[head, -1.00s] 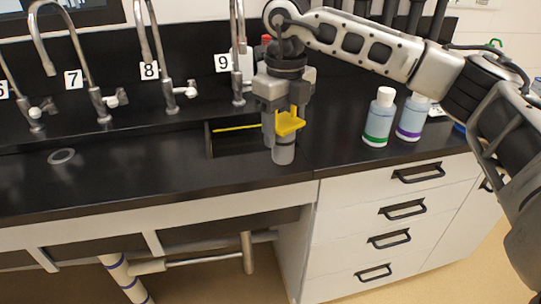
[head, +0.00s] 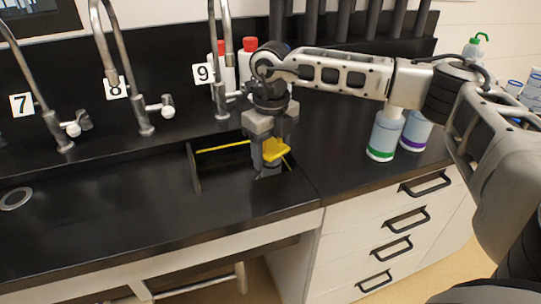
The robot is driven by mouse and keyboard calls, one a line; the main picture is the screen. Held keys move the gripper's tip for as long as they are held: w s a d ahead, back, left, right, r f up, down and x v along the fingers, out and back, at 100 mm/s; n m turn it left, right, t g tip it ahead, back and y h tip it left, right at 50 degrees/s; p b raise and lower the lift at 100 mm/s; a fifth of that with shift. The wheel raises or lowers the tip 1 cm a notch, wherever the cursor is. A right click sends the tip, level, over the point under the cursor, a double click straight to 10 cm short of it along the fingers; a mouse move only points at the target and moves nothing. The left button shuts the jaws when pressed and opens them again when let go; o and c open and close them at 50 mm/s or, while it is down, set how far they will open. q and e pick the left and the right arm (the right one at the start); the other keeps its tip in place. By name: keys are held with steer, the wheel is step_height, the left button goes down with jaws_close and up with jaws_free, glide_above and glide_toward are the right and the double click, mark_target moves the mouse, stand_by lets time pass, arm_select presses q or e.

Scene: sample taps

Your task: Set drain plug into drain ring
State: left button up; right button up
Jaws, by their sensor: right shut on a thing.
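My right gripper (head: 268,150) reaches down into the dark sink basin (head: 222,176) below tap 9. It is shut on the drain plug, which shows as a yellow part (head: 276,150) between the fingers with a grey lower piece (head: 268,170) under it. The plug's lower end is in shadow and partly hidden by the basin's front edge. I cannot tell whether it touches anything below, and I see no ring under it. A grey metal ring (head: 15,198) lies in the black counter at the far left; I cannot tell whether it is the drain ring. My left gripper is not in view.
Taps 7, 8 and 9 (head: 221,85) stand along the back, with tap 9 close to my right gripper. Two red-capped bottles (head: 248,62) are behind it. A green-banded bottle (head: 383,138) and a purple-banded bottle (head: 416,132) stand on the right counter beneath my forearm.

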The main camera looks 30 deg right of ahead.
steer(key=shift+f, duration=0.8)
steer(key=shift+f, duration=0.3)
steer(key=o, duration=0.9)
steer(key=shift+c, duration=0.2)
steer(key=shift+r, duration=0.15)
step_height(320, 180, up, 12)
steer(key=shift+r+b, duration=0.2)
steer(key=shift+b, duration=0.1)
